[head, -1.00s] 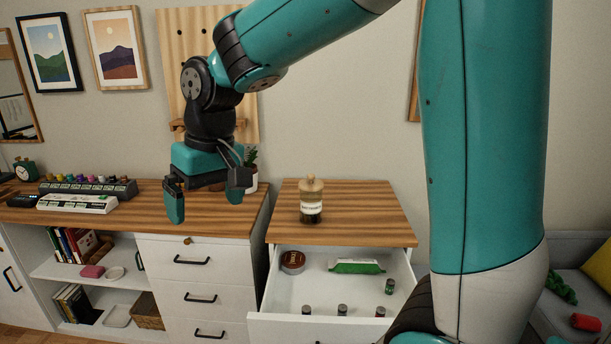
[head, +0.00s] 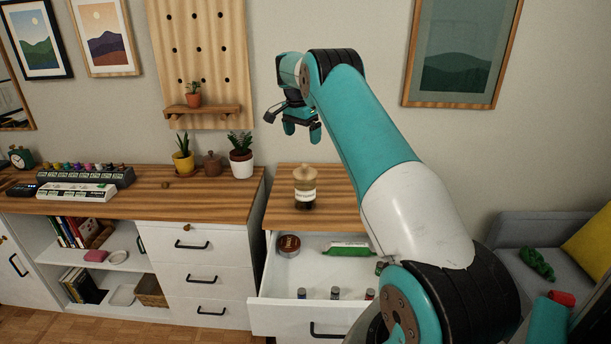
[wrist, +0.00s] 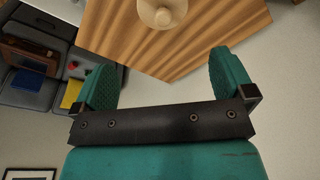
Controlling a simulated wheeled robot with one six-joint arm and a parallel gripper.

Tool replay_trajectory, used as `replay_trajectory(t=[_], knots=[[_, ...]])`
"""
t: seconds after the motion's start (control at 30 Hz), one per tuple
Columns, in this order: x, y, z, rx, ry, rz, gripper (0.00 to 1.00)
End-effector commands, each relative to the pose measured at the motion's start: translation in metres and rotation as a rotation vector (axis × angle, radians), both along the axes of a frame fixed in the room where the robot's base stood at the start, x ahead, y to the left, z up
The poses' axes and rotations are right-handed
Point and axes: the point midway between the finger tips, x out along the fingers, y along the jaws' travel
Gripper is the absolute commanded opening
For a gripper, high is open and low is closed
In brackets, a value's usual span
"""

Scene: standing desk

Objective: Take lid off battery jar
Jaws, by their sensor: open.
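The battery jar (head: 305,195) stands upright on the wooden top of the drawer unit, with a pale label on its front. Its wooden lid (head: 305,171) with a round knob sits on top. In the wrist view the lid (wrist: 162,13) shows from above at the top edge, beyond and between my fingers. My gripper (head: 302,131) is open and empty, above the jar and apart from it; its two teal fingers (wrist: 160,82) are spread wide in the wrist view.
Below the jar an open drawer (head: 285,313) holds a round tin (head: 289,245), a green-and-white pack (head: 349,248) and several batteries. A pegboard shelf (head: 203,111) is on the wall behind.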

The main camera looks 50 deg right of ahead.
Motion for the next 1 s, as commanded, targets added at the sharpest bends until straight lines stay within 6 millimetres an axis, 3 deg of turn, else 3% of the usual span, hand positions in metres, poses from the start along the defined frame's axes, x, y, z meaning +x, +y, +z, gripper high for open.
replay_trajectory(t=[0.1,0.3,0.57,0.83,1.0], knots=[[-0.001,-0.004,-0.028,0.003,0.004,0.000,1.00],[0.000,-0.009,-0.061,0.001,0.001,0.003,1.00],[0.001,-0.012,-0.081,0.001,0.002,0.004,1.00],[0.004,-0.018,-0.119,0.000,0.000,0.002,1.00],[0.004,-0.019,-0.125,-0.002,-0.003,0.003,1.00]])
